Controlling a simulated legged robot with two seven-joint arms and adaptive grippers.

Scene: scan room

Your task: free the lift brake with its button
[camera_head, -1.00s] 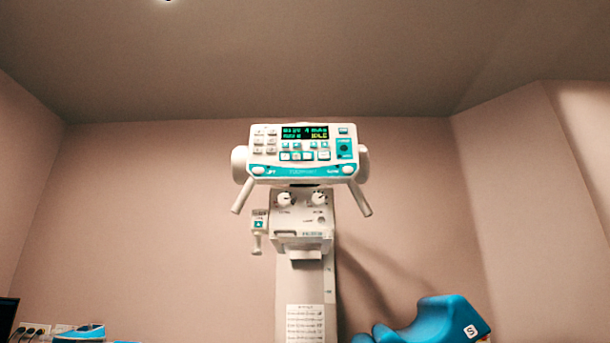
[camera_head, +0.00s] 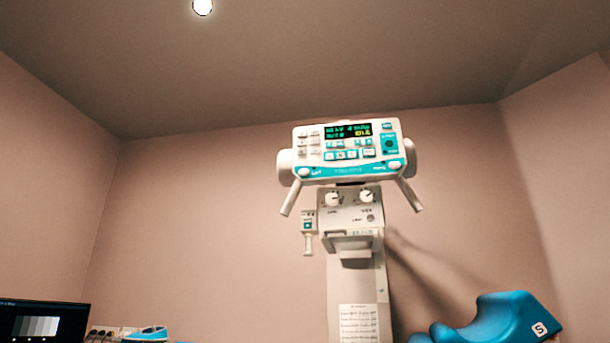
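The white and teal control head (camera_head: 350,151) of the column unit stands right of centre, with a lit display (camera_head: 347,131) and rows of buttons. A button labelled like "LIFT" (camera_head: 306,171) sits at its lower left, and a similar white button (camera_head: 394,164) at its lower right; the small lettering is blurred. Two white handles angle down from the head, the left one (camera_head: 291,197) and the right one (camera_head: 410,194). Below are two white knobs, one at left (camera_head: 333,198) and one at right (camera_head: 366,196). Neither of my grippers is in view.
A small hand switch (camera_head: 308,232) hangs left of the column (camera_head: 357,290). A blue padded shape (camera_head: 500,320) is at the lower right. A ceiling lamp (camera_head: 203,7) shows above.

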